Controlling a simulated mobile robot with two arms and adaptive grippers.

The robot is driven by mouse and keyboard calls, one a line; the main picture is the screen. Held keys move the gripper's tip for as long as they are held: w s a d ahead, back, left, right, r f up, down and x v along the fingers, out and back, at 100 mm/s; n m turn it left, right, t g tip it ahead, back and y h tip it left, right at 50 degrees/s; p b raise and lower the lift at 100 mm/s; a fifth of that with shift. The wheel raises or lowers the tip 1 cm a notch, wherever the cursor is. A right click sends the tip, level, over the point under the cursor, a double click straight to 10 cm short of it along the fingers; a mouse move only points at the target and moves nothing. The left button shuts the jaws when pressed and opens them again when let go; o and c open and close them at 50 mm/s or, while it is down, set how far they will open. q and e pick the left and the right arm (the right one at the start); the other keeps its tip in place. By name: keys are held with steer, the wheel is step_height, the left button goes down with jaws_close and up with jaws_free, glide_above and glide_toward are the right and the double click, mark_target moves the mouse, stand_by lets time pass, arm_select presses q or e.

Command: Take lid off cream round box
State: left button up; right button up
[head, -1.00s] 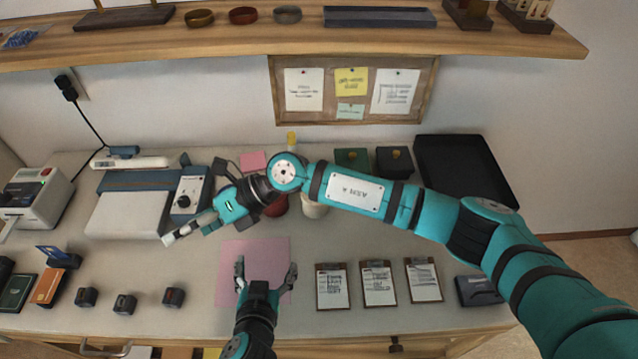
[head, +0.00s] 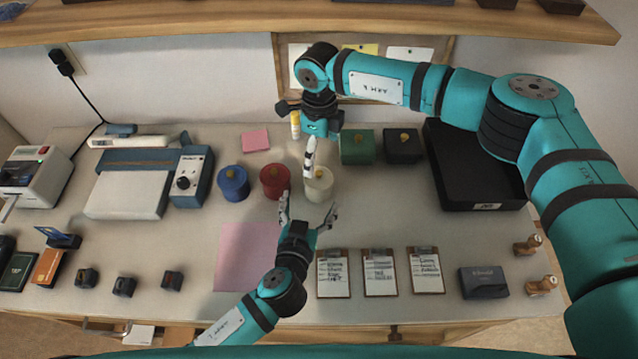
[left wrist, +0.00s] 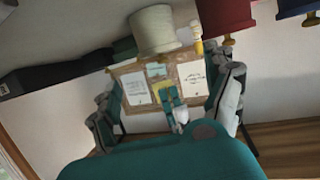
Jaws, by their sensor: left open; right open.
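The cream round box (head: 318,189) stands on the table, right of the red one, with its lid (head: 321,177) on top. My left gripper (head: 308,211) is open and empty just in front of the cream box, its fingers spread toward the box's sides. The box also shows in the left wrist view (left wrist: 153,32), upside down and beyond the open fingers (left wrist: 168,106). My right gripper (head: 309,157) hangs above the lid, pointing down. It is open, seen edge-on, and hides part of the lid; whether it touches the knob is unclear.
A red round box (head: 275,184) and a blue one (head: 233,186) stand to the left. Green (head: 357,149) and black (head: 402,148) boxes and a black tray (head: 470,190) are at the back right. Clipboards (head: 380,273) lie in front; a pink sheet (head: 243,258) is left.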

mark_target(318, 180)
arm_select(q)
steer(key=x, duration=1)
